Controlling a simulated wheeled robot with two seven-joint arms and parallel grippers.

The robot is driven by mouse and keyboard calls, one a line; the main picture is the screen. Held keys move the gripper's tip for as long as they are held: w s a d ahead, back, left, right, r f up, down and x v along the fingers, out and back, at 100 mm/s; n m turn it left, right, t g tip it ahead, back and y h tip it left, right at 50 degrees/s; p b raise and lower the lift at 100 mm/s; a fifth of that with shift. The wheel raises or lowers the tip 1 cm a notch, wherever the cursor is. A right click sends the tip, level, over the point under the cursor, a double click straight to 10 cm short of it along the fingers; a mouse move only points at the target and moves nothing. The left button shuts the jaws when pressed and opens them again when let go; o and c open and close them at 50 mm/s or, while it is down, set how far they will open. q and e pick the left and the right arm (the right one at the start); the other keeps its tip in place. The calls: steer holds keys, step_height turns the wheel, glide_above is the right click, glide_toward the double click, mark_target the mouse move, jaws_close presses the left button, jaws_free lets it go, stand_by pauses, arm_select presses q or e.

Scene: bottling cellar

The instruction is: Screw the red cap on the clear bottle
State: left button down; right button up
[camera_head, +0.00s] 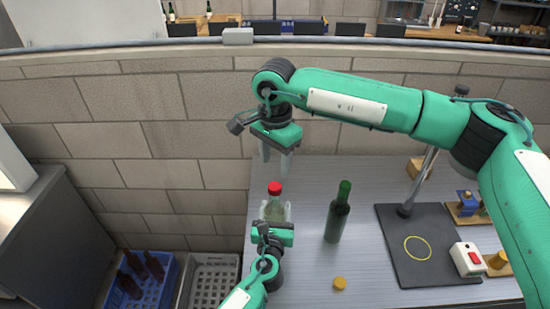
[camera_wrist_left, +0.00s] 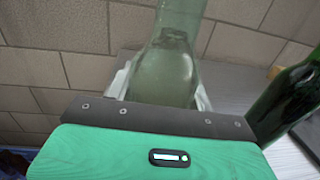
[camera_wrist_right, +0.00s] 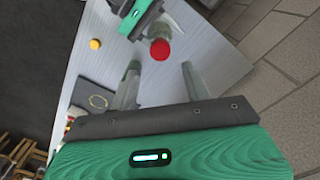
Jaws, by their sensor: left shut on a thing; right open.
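The clear bottle (camera_head: 275,208) stands upright near the left edge of the metal table. The red cap (camera_head: 275,188) sits on top of its neck; I cannot tell how tightly it is seated. My left gripper (camera_head: 275,215) is shut around the bottle's body. The left wrist view shows the bottle (camera_wrist_left: 165,75) between its fingers, with the top out of frame. My right gripper (camera_head: 275,162) is open and empty, pointing down above the cap and apart from it. In the right wrist view the red cap (camera_wrist_right: 160,49) appears just beyond and between the fingertips.
A dark green bottle (camera_head: 338,215) stands right of the clear bottle. A yellow cap (camera_head: 340,283) lies in front. A black base plate (camera_head: 390,252) with a stand and a box with a red button (camera_head: 467,260) are at right. Blue (camera_head: 165,290) and grey (camera_head: 228,270) crates sit below left.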

mark_target(275, 186)
steer(key=shift+f, duration=4)
steer(key=c, duration=1)
steer(key=o, duration=1.1)
steer(key=shift+r, duration=0.1)
step_height(275, 186, up, 12)
steer(key=shift+f, duration=0.1)
